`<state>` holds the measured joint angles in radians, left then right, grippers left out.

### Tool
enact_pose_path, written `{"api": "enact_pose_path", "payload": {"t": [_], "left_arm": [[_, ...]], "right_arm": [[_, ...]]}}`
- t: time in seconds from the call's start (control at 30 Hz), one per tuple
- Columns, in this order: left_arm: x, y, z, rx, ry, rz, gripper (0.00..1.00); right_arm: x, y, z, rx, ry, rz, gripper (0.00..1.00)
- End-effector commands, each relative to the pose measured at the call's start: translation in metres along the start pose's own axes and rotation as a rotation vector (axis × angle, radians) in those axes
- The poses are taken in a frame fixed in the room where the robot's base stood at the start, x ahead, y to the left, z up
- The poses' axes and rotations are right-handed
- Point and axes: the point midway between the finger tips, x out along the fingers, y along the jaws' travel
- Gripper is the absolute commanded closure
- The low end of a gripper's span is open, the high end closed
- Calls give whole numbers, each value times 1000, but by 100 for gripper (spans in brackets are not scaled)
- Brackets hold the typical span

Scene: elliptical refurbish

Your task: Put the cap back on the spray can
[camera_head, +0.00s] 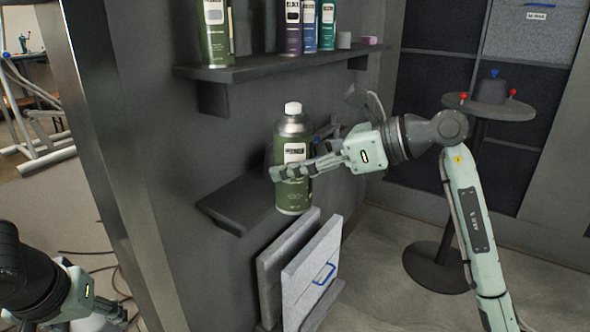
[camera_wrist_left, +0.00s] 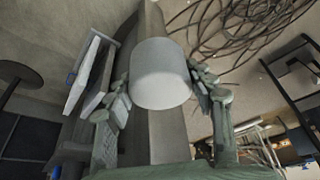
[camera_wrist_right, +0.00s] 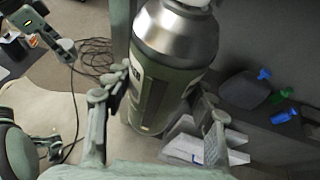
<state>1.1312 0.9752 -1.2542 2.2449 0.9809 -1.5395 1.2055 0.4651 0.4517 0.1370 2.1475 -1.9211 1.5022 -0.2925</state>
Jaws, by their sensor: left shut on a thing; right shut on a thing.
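The spray can (camera_head: 292,195) is green with a silver shoulder and a white nozzle on top, uncapped and upright. My right gripper (camera_head: 291,172) is shut around its middle; the can also fills the middle of the right wrist view (camera_wrist_right: 165,75). The can is at the low shelf, and I cannot tell whether its base touches it. The cap (camera_wrist_left: 160,72) is a plain pale grey cylinder between the fingers of my left gripper (camera_wrist_left: 163,95), which is shut on it. In the head view the left gripper (camera_head: 112,318) is low at the left, well apart from the can.
The low dark shelf (camera_head: 232,203) sits under an upper shelf (camera_head: 240,72) bearing several cans. Pale panels (camera_head: 310,270) stand below the can. A round stand (camera_head: 490,108) with small coloured items is at the right. Dark cables (camera_wrist_left: 240,30) lie on the floor.

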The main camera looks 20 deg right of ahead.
Motion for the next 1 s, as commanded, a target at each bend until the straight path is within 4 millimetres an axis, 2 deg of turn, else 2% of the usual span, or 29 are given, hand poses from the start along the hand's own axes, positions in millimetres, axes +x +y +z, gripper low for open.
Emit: {"api": "enact_pose_path", "payload": {"t": [0.47, 0.57, 0.67, 0.77, 0.87, 1.0], "left_arm": [[0, 0, 0, 0, 0, 0, 57], [-1, 4, -6, 2, 2, 2, 57], [-6, 14, -25, 9, 5, 7, 57], [-15, 33, -56, 22, 7, 13, 57], [-32, 60, -94, 43, 8, 22, 57], [-64, 101, -141, 80, 7, 36, 57]], "right_arm": [[0, 0, 0, 0, -1, -1, 86], [0, 0, 0, 0, -1, -1, 86], [0, 0, 0, 0, -1, -1, 86], [0, 0, 0, 0, -1, -1, 86], [0, 0, 0, 0, -1, -1, 86], [0, 0, 0, 0, -1, -1, 86]]}}
